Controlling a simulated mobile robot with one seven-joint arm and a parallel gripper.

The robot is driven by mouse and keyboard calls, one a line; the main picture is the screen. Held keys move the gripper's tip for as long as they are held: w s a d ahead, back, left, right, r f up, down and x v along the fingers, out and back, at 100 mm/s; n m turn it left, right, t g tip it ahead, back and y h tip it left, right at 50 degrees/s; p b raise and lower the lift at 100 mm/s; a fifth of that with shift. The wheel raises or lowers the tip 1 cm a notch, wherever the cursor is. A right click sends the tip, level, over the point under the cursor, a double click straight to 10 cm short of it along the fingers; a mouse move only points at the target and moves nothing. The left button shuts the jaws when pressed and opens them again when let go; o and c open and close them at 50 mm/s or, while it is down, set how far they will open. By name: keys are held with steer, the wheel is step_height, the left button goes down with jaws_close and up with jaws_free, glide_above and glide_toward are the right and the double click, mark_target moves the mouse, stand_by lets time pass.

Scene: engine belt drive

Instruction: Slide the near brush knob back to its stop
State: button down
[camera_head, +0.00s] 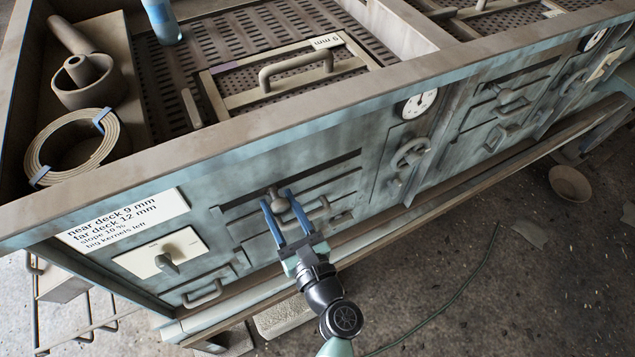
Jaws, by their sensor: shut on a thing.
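The near brush knob (281,204) is a small rounded grey-brown knob on the machine's side panel. It stands at a long slanting slot (335,168) that runs on to the right past it. My gripper (277,199) has its two blue fingers on either side of the knob and is shut on it. The fingers hide part of the knob and the panel right behind it. The slot's ends are partly hard to make out, and no stop mark can be told apart.
A bar handle (318,211) sits just right of my fingers. A white plate with a lever (167,262) is to the left, a handwheel (410,153) and gauge (420,103) to the right. A ledge (400,222) runs below. Open floor lies at lower right.

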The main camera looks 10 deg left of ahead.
steer(key=s+a, duration=0.1)
steer(key=a, duration=0.1)
steer(key=s+a, duration=0.3)
steer(key=a, duration=0.1)
steer(key=shift+s, duration=0.15)
steer(key=shift+a, duration=0.1)
steer(key=shift+c, duration=1.9)
jaws_free()
steer(key=shift+s, duration=0.1)
steer(key=shift+s+d, duration=0.3)
steer(key=shift+d, duration=0.1)
steer(key=b+v, duration=0.1)
steer(key=v, duration=1.1)
steer(key=shift+b, duration=0.35)
steer(key=shift+a, duration=0.1)
